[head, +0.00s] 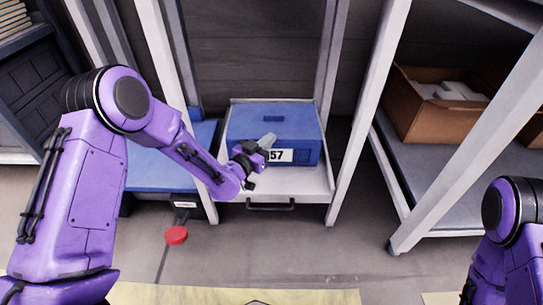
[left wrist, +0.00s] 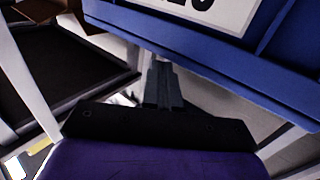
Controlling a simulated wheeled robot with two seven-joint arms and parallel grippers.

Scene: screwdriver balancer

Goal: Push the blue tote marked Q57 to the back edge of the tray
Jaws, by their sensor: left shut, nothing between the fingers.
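The blue tote (head: 290,117) sits on a pale grey tray (head: 310,184) between two white posts. Its white front label shows "57"; my gripper covers the part to the left. A bare strip of tray lies in front of the tote, and the tray's back part is mostly hidden behind it. My left gripper (head: 267,141) is shut and empty at the tote's front face, just above the label. In the left wrist view, the shut fingers (left wrist: 161,84) are close to the tote's blue wall (left wrist: 215,62); contact cannot be told. My right gripper is out of view.
A dark handle (head: 270,207) is on the tray's front. Another blue surface (head: 160,168) lies left of the left post, with a red disc (head: 176,235) below it. A cardboard box (head: 425,115) stands on the right shelf. White posts flank the tray closely.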

